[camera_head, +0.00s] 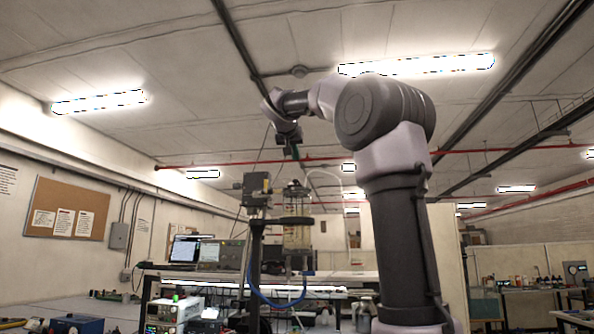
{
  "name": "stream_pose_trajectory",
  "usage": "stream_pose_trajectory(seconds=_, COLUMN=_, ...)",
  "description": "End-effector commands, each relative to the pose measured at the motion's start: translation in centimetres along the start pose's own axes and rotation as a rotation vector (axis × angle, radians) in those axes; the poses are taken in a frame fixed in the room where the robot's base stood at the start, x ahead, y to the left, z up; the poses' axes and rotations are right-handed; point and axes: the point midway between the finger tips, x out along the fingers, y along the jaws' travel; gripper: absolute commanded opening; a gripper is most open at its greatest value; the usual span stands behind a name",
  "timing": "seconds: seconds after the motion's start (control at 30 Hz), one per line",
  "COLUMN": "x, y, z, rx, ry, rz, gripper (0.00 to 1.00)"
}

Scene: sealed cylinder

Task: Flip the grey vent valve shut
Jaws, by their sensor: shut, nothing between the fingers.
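A clear upright cylinder (297,237) with a dark collar near its top stands in the middle of the view, on a stand in front of the bench. Thin tubes rise from its top, and a blue hose (272,303) loops below it. The grey vent valve is too small to make out among the fittings on the cylinder's top. My gripper (294,153) hangs at the end of my arm, above the cylinder in the picture and apart from it. It points down, is small and dark in this view, and is shut and empty.
A grey box (257,188) on a dark post stands just left of the cylinder. Behind are a laptop (185,248) and instruments on a bench shelf. A white-fronted instrument (172,312) sits at lower left. The air around my gripper looks clear.

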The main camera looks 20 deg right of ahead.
Motion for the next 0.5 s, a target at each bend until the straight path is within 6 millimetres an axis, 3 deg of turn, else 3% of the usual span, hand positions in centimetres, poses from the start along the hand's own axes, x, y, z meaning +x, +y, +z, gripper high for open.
stream_pose_trajectory(seconds=0.5, x=9.7, y=0.1, z=0.1, rx=0.000, ry=-0.001, rz=0.002, gripper=0.00)
